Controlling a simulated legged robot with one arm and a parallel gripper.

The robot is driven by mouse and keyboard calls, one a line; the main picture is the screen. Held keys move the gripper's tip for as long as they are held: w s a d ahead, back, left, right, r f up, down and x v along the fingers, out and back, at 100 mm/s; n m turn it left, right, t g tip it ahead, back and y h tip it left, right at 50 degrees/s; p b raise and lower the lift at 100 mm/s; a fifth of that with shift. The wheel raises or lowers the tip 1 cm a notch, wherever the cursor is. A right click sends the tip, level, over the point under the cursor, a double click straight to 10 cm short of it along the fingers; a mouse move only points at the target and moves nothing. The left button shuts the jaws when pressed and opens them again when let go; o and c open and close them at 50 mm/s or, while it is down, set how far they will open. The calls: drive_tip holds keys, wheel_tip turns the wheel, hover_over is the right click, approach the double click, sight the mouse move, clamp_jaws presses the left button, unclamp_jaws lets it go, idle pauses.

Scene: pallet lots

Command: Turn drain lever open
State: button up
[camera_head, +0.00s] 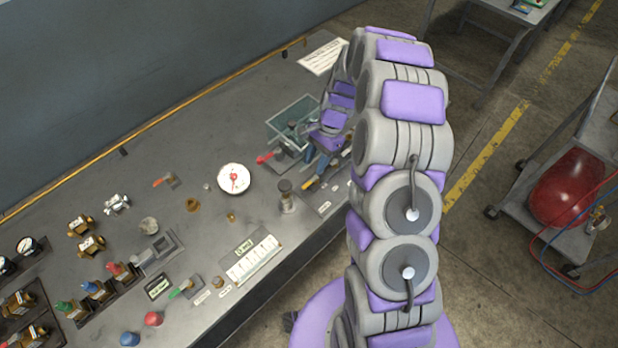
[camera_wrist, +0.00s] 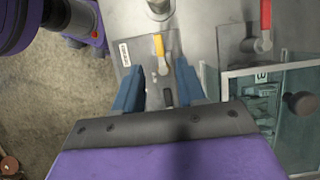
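In the wrist view, a yellow-handled lever (camera_wrist: 159,46) stands on a grey plate just beyond my gripper (camera_wrist: 158,84). A small dark handle (camera_wrist: 167,92) shows between the two blue fingers, which are apart and appear to hold nothing. A red-handled lever (camera_wrist: 265,22) is to the upper right, outside the fingers. A white label (camera_wrist: 125,54) lies left of the yellow lever; its text is too small to read. I cannot tell which lever is the drain lever. In the head view, the red lever (camera_head: 268,157) shows left of my arm, which partly hides this area.
A clear-walled tank (camera_wrist: 226,95) stands right of my gripper in the wrist view, close to the fingers. The bench's front edge runs beneath my arm.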

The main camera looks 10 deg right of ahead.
sight(307, 184)
drive_tip(key=x, duration=0.7)
drive_tip(key=shift+b, duration=0.3)
drive_tip(key=shift+c, duration=0.2)
clamp_jaws()
